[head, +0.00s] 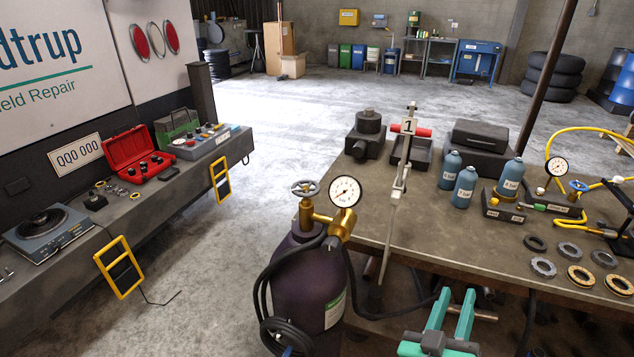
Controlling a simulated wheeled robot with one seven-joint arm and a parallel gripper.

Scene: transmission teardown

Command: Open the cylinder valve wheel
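The cylinder valve wheel (305,188) is a small grey handwheel on top of the brass valve (307,214) of a dark purple gas cylinder (306,275). The cylinder stands upright at the near left corner of the bench. A round white pressure gauge (345,191) sits just right of the wheel, on the brass fitting. My gripper (457,294) is at the bottom of the view, right of the cylinder and lower in the picture than the wheel. Its two teal fingers are apart with nothing seen between them. It is clear of the wheel.
Black hoses (268,300) hang around the cylinder. The workbench (450,235) holds blue bottles (464,187), rings, a gauge with a yellow hose, and an upright grey tool (402,155). A truck-side shelf (120,225) runs along the left. Open concrete floor (235,240) lies between.

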